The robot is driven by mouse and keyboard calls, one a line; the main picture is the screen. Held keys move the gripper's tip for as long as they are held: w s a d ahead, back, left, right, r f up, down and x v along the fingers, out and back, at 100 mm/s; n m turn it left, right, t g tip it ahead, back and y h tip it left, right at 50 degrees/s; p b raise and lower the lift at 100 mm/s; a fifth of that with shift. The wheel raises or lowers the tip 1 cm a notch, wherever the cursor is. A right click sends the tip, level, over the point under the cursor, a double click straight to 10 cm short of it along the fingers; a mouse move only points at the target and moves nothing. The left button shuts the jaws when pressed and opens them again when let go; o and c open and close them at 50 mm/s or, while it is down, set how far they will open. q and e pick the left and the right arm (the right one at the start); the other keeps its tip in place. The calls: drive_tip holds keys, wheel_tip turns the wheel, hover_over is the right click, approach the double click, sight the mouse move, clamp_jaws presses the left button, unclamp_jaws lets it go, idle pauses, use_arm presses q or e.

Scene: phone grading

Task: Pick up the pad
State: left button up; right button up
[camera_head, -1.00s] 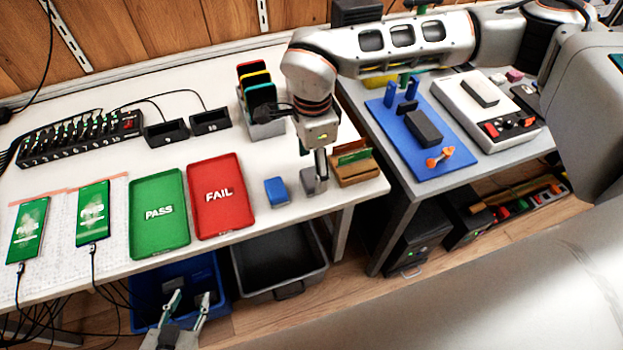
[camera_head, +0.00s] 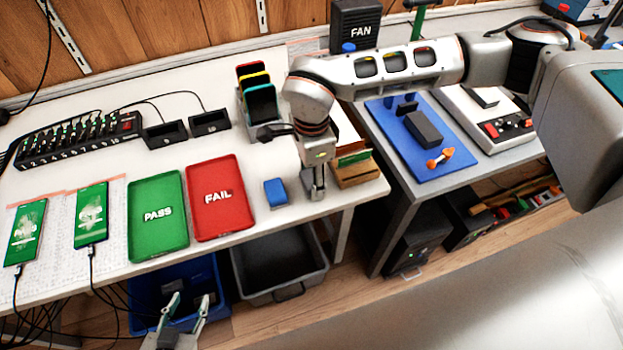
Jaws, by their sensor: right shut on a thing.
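My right gripper (camera_head: 317,192) points down at the front right of the white table and is shut on the small grey pad. The pad is mostly hidden by the fingers, so I cannot tell whether it touches the table. A blue block (camera_head: 276,192) lies on the table just left of that gripper. My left gripper (camera_head: 187,312) is low at the bottom of the view, in front of the table, with its fingers apart and empty.
A wooden holder (camera_head: 356,171) stands close to the right of my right gripper. The red FAIL tray (camera_head: 220,222) and green PASS tray (camera_head: 158,240) lie left of the blue block. Card-like items stand in a grey rack (camera_head: 268,131) behind.

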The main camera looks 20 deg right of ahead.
sight(311, 178)
drive_tip(key=shift+r, duration=0.1)
wheel_tip(311, 178, up, 20)
drive_tip(key=p, duration=0.1)
drive_tip(key=shift+p, duration=0.3)
